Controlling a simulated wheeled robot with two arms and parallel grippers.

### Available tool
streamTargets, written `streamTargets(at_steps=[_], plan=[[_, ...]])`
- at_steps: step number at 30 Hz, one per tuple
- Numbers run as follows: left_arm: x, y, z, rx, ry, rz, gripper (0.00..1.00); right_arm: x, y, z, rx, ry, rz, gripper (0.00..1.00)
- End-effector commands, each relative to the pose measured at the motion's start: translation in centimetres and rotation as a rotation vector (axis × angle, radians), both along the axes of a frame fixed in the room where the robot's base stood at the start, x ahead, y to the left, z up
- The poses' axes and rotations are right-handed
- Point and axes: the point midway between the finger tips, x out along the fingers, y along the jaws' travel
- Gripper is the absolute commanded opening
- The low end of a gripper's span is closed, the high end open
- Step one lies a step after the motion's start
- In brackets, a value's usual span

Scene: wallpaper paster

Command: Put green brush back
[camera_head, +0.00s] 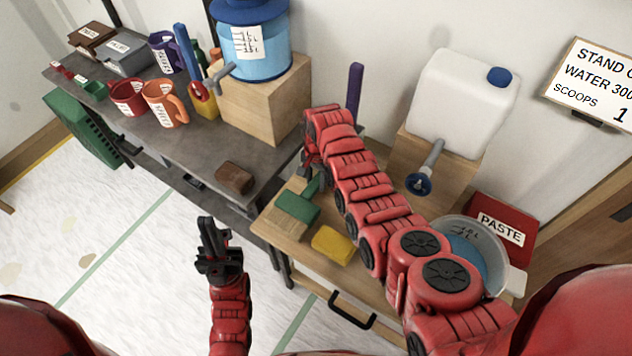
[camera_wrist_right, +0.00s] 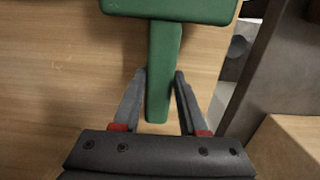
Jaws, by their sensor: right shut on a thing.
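The green brush (camera_head: 297,208) is over the wooden table (camera_head: 275,232), beside the dark grey bench; I cannot tell whether it touches the tabletop. My right gripper (camera_wrist_right: 160,78) is shut on its handle (camera_wrist_right: 163,95), with one finger on each side. The wide green head (camera_wrist_right: 170,10) lies beyond the fingertips in the right wrist view. In the head view my right arm largely hides this gripper. My left gripper (camera_head: 208,225) is away from the brush, above the floor in front of the bench; its finger gap is unclear.
A yellow sponge (camera_head: 332,244) lies near the brush. A brown block (camera_head: 235,178) sits on the grey bench (camera_head: 190,145). A bucket (camera_head: 470,245), red paste box (camera_head: 500,222) and white water tank (camera_head: 462,100) stand at right. Cups and a blue dispenser (camera_head: 250,50) crowd the bench's back.

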Motion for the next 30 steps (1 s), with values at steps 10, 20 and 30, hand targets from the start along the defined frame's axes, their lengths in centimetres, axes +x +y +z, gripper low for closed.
streamTargets(at_steps=[10, 20, 30], plan=[[0.0, 0.0, 0.2, 0.000, 0.000, 0.000, 0.00, 0.0, 0.0, -1.6, 0.002, -0.001, -0.001, 0.00], [0.0, 0.0, -0.1, 0.000, 0.000, 0.000, 0.00, 0.0, 0.0, -1.8, 0.002, -0.001, 0.000, 0.60], [0.0, 0.0, 0.0, 0.000, 0.000, 0.000, 0.00, 0.0, 0.0, -1.8, 0.001, -0.001, 0.000, 0.72]])
